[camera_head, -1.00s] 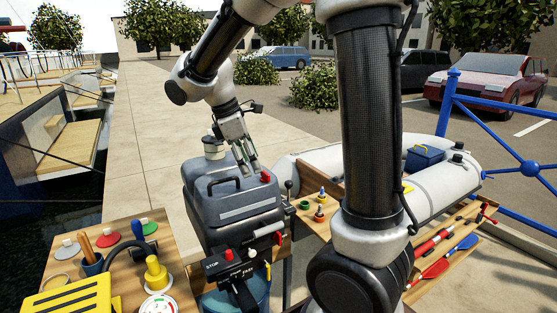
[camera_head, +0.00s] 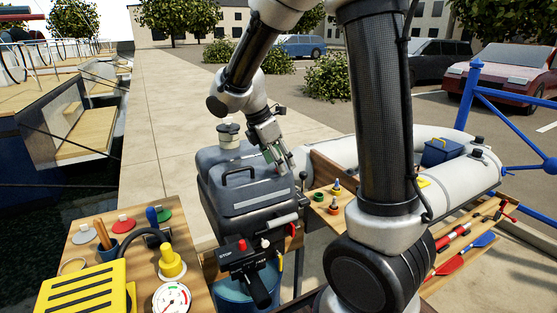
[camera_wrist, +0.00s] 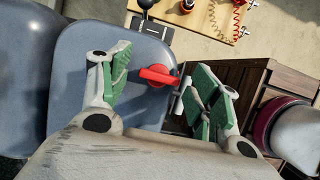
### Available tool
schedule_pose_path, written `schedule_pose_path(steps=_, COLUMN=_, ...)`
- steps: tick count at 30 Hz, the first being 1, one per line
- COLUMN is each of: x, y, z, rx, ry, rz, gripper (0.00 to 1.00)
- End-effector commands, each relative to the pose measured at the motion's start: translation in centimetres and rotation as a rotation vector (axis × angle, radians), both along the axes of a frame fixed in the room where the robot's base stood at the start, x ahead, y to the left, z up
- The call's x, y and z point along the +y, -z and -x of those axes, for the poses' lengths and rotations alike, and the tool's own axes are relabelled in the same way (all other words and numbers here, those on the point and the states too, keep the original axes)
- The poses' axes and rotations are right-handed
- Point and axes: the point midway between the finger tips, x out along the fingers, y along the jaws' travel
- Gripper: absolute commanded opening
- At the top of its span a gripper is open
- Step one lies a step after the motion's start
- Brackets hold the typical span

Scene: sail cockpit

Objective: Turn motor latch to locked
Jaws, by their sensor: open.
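The grey-blue outboard motor (camera_head: 240,208) stands in the middle of the head view. In the wrist view its blue casing (camera_wrist: 125,120) carries a small red latch (camera_wrist: 158,75) near its right edge. My gripper (camera_wrist: 154,68) is open, with a green-padded finger on each side of the red latch. The right finger is close to the latch's tip, and I cannot tell whether they touch. In the head view my gripper (camera_head: 278,160) is at the motor's upper right side and hides the latch.
A tiller with a red button (camera_head: 243,245) points toward me at the motor's front. A wooden table with a yellow box (camera_head: 85,290) and a gauge (camera_head: 171,298) is at the lower left. A grey inflatable boat (camera_head: 465,170) lies at the right. Pavement behind is clear.

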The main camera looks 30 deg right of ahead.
Motion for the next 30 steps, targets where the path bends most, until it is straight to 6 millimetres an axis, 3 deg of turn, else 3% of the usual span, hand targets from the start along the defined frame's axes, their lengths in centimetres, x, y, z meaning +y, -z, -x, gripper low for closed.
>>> schedule_pose_path(steps=6, x=-0.02, y=0.04, z=-0.02, rx=-0.001, ry=0.000, rz=0.000, gripper=0.62)
schedule_pose_path(steps=14, x=0.00, y=0.02, z=-0.02, rx=-0.001, ry=0.000, rz=0.000, gripper=0.17)
schedule_pose_path(steps=23, x=0.01, y=0.01, z=-0.07, rx=-0.002, ry=0.023, rz=0.000, gripper=0.17)
schedule_pose_path(steps=30, x=0.00, y=0.03, z=-0.18, rx=-0.002, ry=0.140, rz=0.000, gripper=0.17)
